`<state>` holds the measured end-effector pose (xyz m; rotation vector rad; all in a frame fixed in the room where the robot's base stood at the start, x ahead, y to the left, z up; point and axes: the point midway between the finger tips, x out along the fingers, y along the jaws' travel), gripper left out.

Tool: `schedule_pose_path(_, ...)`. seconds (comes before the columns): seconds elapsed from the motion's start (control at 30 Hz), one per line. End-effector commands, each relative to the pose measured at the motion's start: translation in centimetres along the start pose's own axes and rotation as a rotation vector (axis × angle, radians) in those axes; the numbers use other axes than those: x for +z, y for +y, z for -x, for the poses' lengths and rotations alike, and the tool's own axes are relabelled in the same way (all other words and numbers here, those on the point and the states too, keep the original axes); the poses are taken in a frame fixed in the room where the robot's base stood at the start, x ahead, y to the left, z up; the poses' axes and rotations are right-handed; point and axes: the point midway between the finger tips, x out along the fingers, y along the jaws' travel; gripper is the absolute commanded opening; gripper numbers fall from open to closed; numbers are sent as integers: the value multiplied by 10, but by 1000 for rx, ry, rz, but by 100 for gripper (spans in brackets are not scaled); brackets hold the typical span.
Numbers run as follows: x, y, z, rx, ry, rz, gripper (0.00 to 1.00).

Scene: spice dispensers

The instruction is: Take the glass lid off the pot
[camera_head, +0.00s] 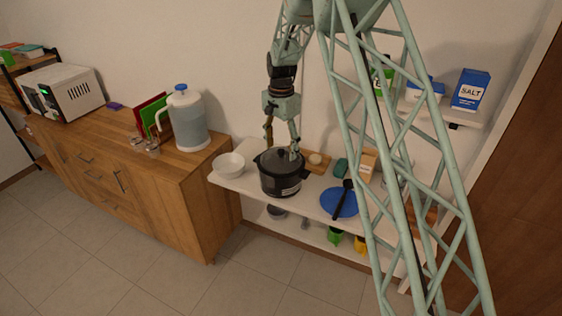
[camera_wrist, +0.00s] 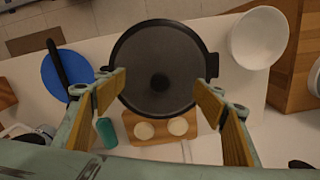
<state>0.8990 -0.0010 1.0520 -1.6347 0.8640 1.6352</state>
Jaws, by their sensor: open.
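The dark pot (camera_head: 282,185) stands on the white shelf, with its dark, see-through-looking lid (camera_head: 277,161) on top. In the wrist view the round lid (camera_wrist: 150,58) fills the upper middle, and its dark knob (camera_wrist: 160,82) is near the centre. My gripper (camera_head: 281,148) is above the pot, pointing down, with its fingers spread. In the wrist view my gripper (camera_wrist: 158,92) is open and empty, with one wooden-coloured finger on each side of the knob in the picture. I cannot tell how high the fingertips are above the lid.
A white bowl (camera_head: 228,165) stands left of the pot. A blue plate (camera_head: 334,203) with a black utensil (camera_head: 345,192) lies to its right. A wooden board (camera_wrist: 150,134) with two pale round items lies behind the pot. A water jug (camera_head: 188,120) stands on the wooden cabinet (camera_head: 170,205).

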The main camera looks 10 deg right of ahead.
Motion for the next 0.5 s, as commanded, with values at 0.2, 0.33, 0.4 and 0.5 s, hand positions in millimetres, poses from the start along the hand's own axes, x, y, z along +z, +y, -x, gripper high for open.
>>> schedule_pose_path(0.2, 0, 0, -13, 1, 0, 0, 64)
schedule_pose_path(0.33, 0, 0, -14, 0, 0, 0, 64)
schedule_pose_path(0.4, 0, 0, -14, 0, 0, 0, 64)
schedule_pose_path(0.5, 0, 0, -14, 0, 0, 0, 64)
